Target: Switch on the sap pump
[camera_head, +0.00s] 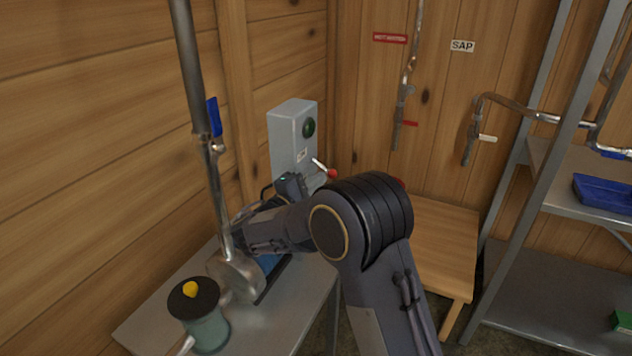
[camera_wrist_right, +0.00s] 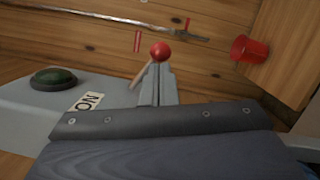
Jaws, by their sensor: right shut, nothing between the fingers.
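A grey switch box (camera_head: 290,135) is at the wooden wall, with a round dark green button (camera_head: 308,127) and a small white label on its front. In the right wrist view the button (camera_wrist_right: 54,79) is at the left and the label (camera_wrist_right: 86,101) reads ON. A lever with a red ball knob (camera_head: 331,173) sticks out low on the box; the knob (camera_wrist_right: 160,51) also shows in the wrist view. My right gripper (camera_head: 320,181) is shut and empty, its fingertips (camera_wrist_right: 157,68) close to the knob; I cannot tell if they touch. My left gripper is out of view.
A metal table (camera_head: 160,325) bears a teal canister (camera_head: 206,325) with a black, yellow-knobbed top and a round metal body (camera_head: 235,278) under a vertical pipe (camera_head: 195,70). A wooden stand (camera_head: 445,240) and a metal shelf (camera_head: 530,290) are right. A red cup (camera_wrist_right: 250,48) shows beyond.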

